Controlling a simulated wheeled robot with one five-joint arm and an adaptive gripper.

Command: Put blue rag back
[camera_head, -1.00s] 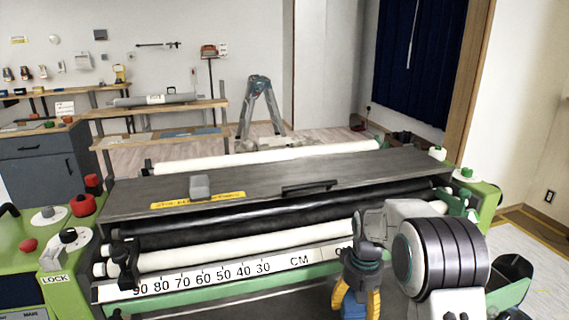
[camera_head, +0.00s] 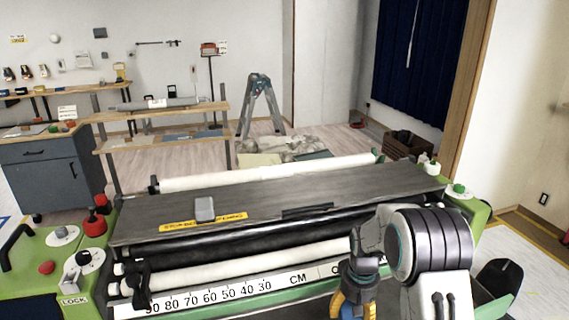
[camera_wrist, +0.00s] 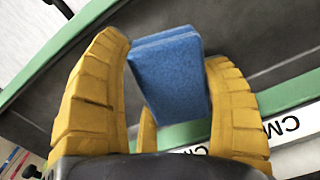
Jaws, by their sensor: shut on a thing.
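The blue rag (camera_wrist: 170,75) is a folded, thick blue block between the yellow fingers of my gripper (camera_wrist: 165,55) in the wrist view. My gripper is shut on it. In the head view, my gripper (camera_head: 353,306) is low, right of centre, in front of the pasting machine. A bit of blue shows between its fingers there, and the rest is cut off by the lower edge. In the wrist view, a dark surface with green edges and the white scale lie behind the rag.
The pasting machine (camera_head: 290,205), with rollers and a white scale (camera_head: 235,288), spans the front. A grey block (camera_head: 204,209) sits on its cover. Behind are a wooden shelf (camera_head: 165,104), a grey cabinet (camera_head: 52,180), a stepladder (camera_head: 260,100) and a brown crate (camera_head: 408,145). Floor shows between them.

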